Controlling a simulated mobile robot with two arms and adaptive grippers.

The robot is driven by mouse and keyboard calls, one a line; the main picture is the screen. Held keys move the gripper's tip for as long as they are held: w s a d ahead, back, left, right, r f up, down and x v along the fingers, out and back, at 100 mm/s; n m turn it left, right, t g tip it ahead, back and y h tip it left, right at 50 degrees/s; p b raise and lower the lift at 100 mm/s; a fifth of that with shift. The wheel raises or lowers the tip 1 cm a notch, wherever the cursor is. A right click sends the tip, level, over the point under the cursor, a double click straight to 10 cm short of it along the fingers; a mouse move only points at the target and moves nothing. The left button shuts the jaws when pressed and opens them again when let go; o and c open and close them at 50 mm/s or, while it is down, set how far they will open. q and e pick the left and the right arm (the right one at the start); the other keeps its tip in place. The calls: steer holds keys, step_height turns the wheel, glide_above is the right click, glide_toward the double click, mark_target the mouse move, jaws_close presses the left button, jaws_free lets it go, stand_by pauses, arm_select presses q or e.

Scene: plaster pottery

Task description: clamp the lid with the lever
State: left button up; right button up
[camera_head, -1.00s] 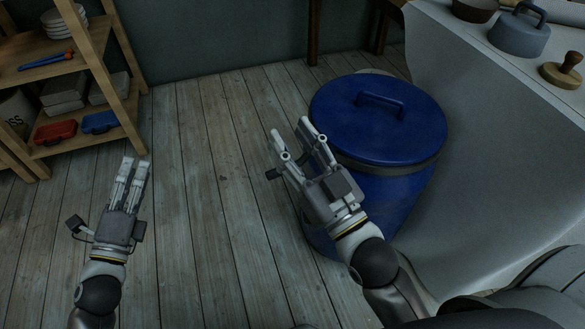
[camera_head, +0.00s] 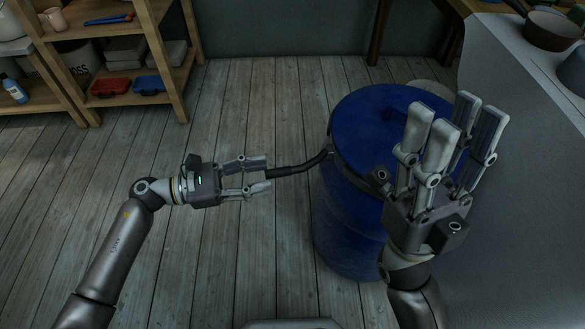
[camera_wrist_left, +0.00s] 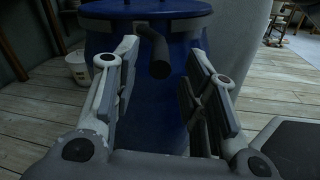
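The blue barrel (camera_head: 345,235) stands upright on the floor with its blue lid (camera_head: 365,110) on top. It also fills the middle of the left wrist view (camera_wrist_left: 150,105). A black lever (camera_head: 308,165) sticks out to the left from the rim band. My left gripper (camera_head: 264,174) is open, with the lever's end between or just at its fingertips. In the left wrist view the lever (camera_wrist_left: 153,55) shows between the spread fingers, with gaps on both sides. My right gripper (camera_head: 456,122) is open above the right of the lid and hides part of it and its handle.
A wooden shelf (camera_head: 150,40) with boxes stands at the back left. A cloth-covered table (camera_head: 510,80) with pots is close on the right. A white bucket (camera_wrist_left: 76,66) stands behind the barrel's left in the left wrist view. The floor on the left is clear.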

mark_target(296, 170)
arm_select(q)
steer(key=d, duration=0.4)
steer(key=w+d, duration=0.1)
steer(key=d, duration=0.1)
steer(key=shift+w+d, duration=0.1)
steer(key=shift+d, duration=0.3)
jaws_close()
